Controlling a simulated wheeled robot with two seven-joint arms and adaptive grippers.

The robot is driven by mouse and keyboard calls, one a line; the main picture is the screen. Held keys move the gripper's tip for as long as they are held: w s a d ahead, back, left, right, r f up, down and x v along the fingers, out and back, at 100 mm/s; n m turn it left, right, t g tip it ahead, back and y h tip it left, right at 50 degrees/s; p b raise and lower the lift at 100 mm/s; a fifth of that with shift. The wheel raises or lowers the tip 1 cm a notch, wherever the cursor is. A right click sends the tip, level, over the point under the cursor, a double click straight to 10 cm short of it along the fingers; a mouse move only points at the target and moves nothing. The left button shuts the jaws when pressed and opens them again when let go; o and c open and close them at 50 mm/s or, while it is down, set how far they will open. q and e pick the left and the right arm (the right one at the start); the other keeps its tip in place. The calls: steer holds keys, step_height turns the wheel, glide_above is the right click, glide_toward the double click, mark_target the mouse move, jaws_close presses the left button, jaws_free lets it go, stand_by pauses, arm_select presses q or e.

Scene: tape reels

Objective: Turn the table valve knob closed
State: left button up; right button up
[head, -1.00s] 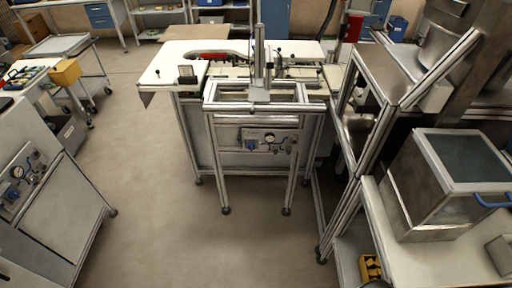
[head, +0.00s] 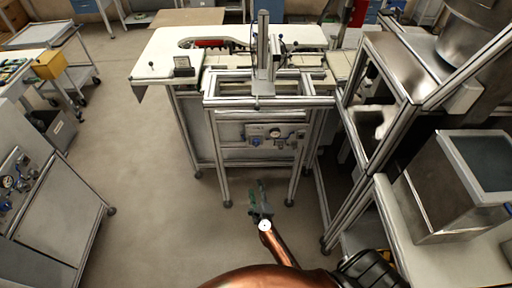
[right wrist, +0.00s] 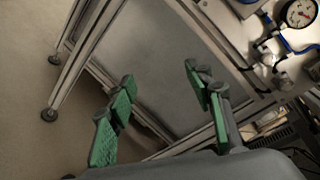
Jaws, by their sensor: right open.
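The table's valve panel (head: 274,132) is on the front of the work table, below its top. It carries a round pressure gauge (head: 274,133) and a small blue part (head: 256,141) that looks like the knob, though it is too small to be sure. In the right wrist view the gauge (right wrist: 300,13) shows at the top right, with blue tubing and metal fittings beside it. My right gripper (head: 258,186) is open and empty, in front of the table and below the panel. Its green-padded fingers (right wrist: 160,76) are apart and touch nothing. My left gripper is not in view.
Metal table legs (head: 224,165) stand on both sides of the panel. A framed shelf unit (head: 350,165) and a steel box (head: 430,190) are close on the right. Another cabinet with a gauge (head: 45,205) stands at the left. The floor between is clear.

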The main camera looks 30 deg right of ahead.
mark_target(256, 145)
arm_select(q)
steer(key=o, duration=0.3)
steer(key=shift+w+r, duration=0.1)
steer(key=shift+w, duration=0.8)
arm_select(e)
steer(key=w+d+r+m+h, duration=0.2)
steer(key=r+m, duration=0.4)
steer(key=r, duration=0.2)
steer(key=w+d+r+m+h, duration=0.1)
steer(key=w+r+m+h, duration=0.15)
steer(key=r+m, duration=0.4)
steer(key=shift+n+y, duration=0.25)
steer(key=shift+n, duration=0.3)
steer(key=x, duration=0.2)
steer(key=r+x, duration=0.1)
steer(key=x, duration=0.3)
steer(key=shift+w+d+r+b, duration=0.3)
steer(key=shift+b, duration=0.1)
steer(key=shift+w+d, duration=0.35)
steer(key=shift+w, duration=0.2)
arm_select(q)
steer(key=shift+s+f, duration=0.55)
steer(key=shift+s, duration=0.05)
arm_select(e)
steer(key=shift+c, duration=0.4)
steer(key=c, duration=1.1)
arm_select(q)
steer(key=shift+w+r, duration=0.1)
